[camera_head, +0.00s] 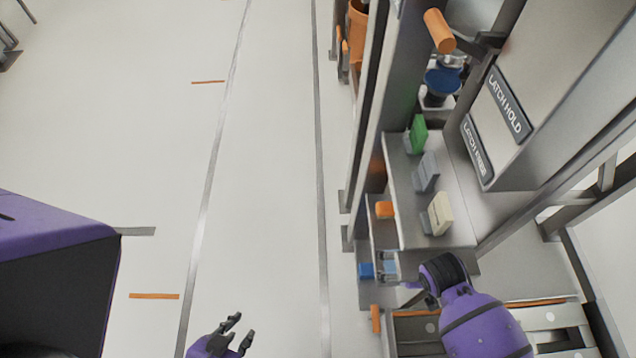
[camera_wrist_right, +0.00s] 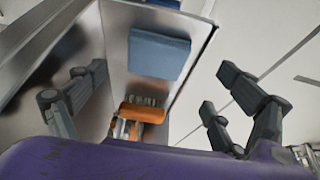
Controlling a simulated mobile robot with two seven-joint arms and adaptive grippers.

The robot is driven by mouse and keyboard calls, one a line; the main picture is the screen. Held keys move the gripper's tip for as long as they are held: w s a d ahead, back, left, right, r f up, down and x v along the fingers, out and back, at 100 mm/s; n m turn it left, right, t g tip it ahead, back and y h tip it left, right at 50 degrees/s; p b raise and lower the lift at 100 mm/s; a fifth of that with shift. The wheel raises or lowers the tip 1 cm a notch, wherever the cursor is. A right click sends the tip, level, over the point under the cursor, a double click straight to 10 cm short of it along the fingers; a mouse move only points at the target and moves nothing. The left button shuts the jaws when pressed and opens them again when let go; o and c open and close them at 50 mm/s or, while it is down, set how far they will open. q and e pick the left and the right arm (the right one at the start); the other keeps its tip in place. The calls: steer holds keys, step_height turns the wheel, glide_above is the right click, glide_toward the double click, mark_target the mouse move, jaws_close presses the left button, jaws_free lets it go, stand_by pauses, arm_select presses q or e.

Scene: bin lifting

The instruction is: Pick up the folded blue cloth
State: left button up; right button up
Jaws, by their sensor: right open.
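The folded blue cloth (camera_wrist_right: 159,54) lies flat in a grey metal tray (camera_wrist_right: 116,18) in the right wrist view. In the head view a small blue patch (camera_head: 366,270), seemingly the cloth, shows at the left edge of the low shelf. My right gripper (camera_head: 388,268) is right beside that patch. In the wrist view the right gripper (camera_wrist_right: 157,85) has its fingers spread wide, with the cloth between and beyond them, and nothing is held. My left gripper (camera_head: 241,328) is open and empty above the floor at the bottom of the head view.
An orange-topped item (camera_wrist_right: 143,112) lies near the cloth in the tray. A shelf (camera_head: 405,190) holds green (camera_head: 417,134), grey (camera_head: 427,172) and cream (camera_head: 439,213) blocks. Dark upright posts (camera_head: 370,120) edge the rack. The floor (camera_head: 265,180) to the left is clear.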

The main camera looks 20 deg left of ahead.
mark_target(390, 266)
steer(key=b+x, duration=0.1)
steer(key=x, duration=0.4)
steer(key=shift+w+d+f, duration=0.1)
steer(key=shift+w, duration=0.2)
steer(key=shift+c, duration=0.3)
steer(key=c, duration=1)
